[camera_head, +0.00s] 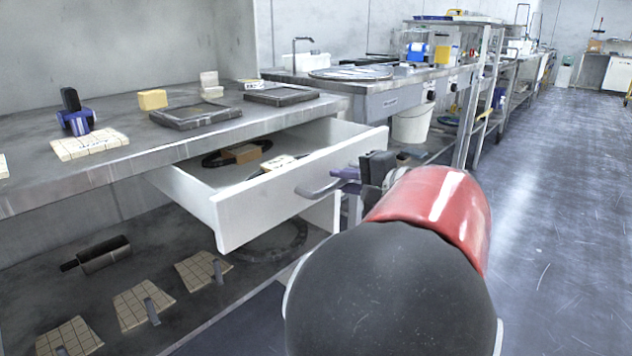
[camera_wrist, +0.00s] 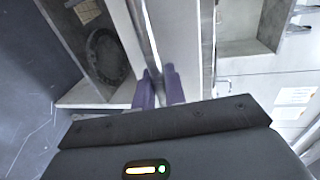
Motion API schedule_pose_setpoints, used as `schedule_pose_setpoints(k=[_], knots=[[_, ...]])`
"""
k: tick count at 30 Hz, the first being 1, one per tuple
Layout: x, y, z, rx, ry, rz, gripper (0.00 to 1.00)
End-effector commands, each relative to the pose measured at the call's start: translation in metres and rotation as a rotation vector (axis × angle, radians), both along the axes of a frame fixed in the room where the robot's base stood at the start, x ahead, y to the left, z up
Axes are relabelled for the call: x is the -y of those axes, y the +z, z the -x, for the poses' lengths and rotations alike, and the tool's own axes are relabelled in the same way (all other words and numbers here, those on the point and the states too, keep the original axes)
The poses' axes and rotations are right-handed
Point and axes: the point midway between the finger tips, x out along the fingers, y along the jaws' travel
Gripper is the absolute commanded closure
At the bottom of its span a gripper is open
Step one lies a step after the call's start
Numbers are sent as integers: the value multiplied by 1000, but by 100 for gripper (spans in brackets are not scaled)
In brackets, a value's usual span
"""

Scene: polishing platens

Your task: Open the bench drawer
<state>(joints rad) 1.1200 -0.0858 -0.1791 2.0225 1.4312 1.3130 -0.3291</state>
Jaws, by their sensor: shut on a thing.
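The white bench drawer (camera_head: 268,205) stands well out from under the grey bench top in the head view. A brown block (camera_head: 242,153), a dark ring and a pale block lie inside it. A grey bar handle (camera_head: 318,190) sits on its front. My gripper (camera_head: 345,180) is at the handle, partly hidden by my red and black arm. In the wrist view the two purple fingers of my gripper (camera_wrist: 159,88) are closed around the handle bar (camera_wrist: 146,38).
The bench top (camera_head: 120,150) carries dark trays, a yellow block and a tile pad. A lower shelf (camera_head: 130,255) with several tile pads lies beneath the drawer. A white bucket (camera_head: 412,124) stands under the far bench. The floor (camera_head: 560,200) at the right is clear.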

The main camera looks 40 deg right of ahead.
Motion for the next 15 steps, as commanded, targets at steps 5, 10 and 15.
schedule_pose_setpoints(k=[5,10,15], knots=[[4,-3,44,-1,-1,0,100],[6,-2,75,-1,1,-1,100],[8,-2,95,-2,1,-1,100]])
